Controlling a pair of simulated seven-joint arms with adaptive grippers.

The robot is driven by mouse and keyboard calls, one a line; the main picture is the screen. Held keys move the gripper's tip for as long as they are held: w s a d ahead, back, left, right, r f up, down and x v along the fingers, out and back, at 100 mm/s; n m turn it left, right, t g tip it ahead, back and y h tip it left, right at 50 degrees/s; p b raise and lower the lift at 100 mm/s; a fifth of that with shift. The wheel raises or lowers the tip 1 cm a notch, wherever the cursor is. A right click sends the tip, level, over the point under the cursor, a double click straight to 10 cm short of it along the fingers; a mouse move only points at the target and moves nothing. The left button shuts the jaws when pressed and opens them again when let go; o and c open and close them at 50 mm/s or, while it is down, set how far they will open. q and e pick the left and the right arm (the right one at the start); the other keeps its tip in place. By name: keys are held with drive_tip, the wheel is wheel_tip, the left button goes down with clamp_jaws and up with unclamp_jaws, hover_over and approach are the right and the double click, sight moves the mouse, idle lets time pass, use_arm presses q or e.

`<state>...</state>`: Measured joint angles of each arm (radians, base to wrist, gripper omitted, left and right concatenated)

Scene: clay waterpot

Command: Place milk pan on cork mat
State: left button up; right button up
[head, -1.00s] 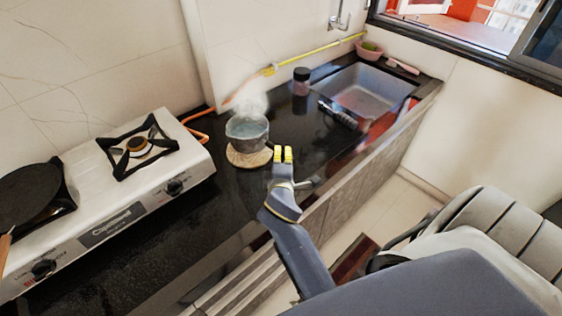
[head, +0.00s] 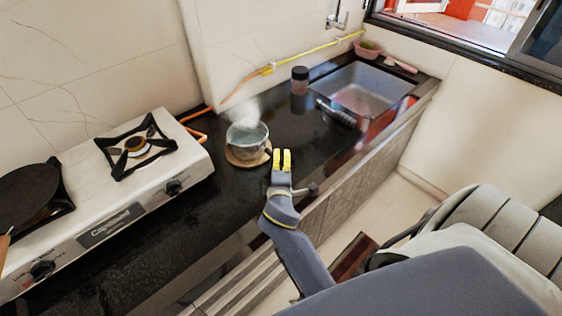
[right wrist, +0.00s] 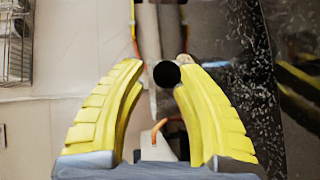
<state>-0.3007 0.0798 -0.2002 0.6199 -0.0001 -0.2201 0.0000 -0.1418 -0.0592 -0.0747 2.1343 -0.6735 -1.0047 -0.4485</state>
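The grey milk pan (head: 246,140), with pale steam above it, is over the round cork mat (head: 233,160) on the dark counter in the head view. Its rim looks slightly tilted, and its base hides part of the mat. My right gripper (head: 282,157) is just right of the pan, with its yellow fingers apart. In the right wrist view the right gripper (right wrist: 163,70) is open. A round dark end, perhaps the pan's handle, shows between the fingertips, nearer the right finger; contact cannot be told. My left gripper is not in view.
A white gas stove (head: 150,195) stands left of the mat, with a dark flat pan (head: 25,195) on its left burner. A jar (head: 299,80) and a sink (head: 365,90) are at the back right. The counter's front edge is close to my right gripper.

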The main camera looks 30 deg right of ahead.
drive_tip(key=v, duration=0.7)
drive_tip(key=shift+s, duration=0.2)
drive_tip(key=shift+a+r, duration=0.1)
